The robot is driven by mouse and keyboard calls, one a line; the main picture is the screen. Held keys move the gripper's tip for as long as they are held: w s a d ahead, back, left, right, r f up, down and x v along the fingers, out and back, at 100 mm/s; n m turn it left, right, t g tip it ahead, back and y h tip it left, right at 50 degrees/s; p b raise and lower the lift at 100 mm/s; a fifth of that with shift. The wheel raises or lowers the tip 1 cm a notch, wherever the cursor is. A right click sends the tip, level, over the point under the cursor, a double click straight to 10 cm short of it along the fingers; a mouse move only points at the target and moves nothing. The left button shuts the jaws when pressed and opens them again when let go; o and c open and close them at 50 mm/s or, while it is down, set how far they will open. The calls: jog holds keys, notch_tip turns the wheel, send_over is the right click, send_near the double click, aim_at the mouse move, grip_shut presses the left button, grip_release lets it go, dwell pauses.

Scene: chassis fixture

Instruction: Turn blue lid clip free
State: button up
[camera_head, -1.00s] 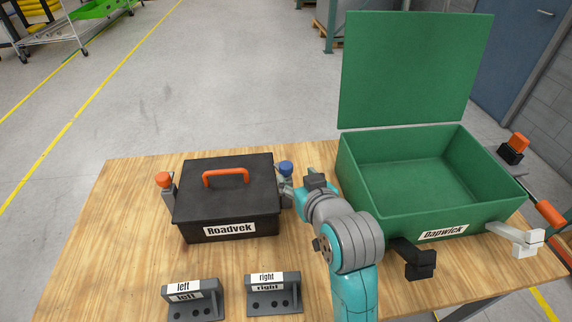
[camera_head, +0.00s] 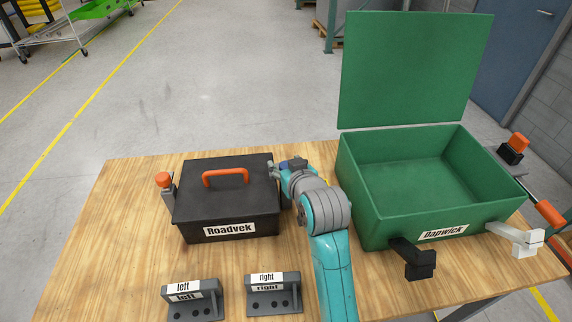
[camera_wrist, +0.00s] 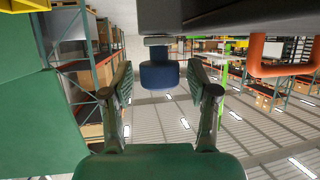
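The black box labelled Roadvek (camera_head: 228,200) is shut, with an orange handle (camera_head: 225,173) on its lid. The blue lid clip (camera_wrist: 160,75) is at the box's right side; a bit of it shows in the head view (camera_head: 284,164), mostly hidden by my gripper. In the wrist view my gripper (camera_wrist: 160,76) is open, one finger on each side of the blue clip, with a gap on both sides. An orange clip (camera_head: 163,180) stands at the box's left side.
An open green box labelled Oapwick (camera_head: 440,222), empty, stands close on the right of my arm. Its black clip (camera_head: 420,265) and white clip (camera_head: 528,242) stick out in front. Grey left (camera_head: 190,300) and right (camera_head: 273,295) holders stand at the front.

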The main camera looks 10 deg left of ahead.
jog(key=c, duration=0.9)
jog(key=shift+a+m+t+h, duration=0.15)
jog(key=shift+m+t+h, duration=0.15)
jog(key=shift+m+h, duration=0.3)
jog(key=shift+m+t+h, duration=0.4)
jog(key=shift+m+h, duration=1.3)
jog(key=shift+h, duration=0.2)
jog(key=o, duration=1.2)
jog(key=shift+c, duration=0.2)
jog(key=v, duration=1.2)
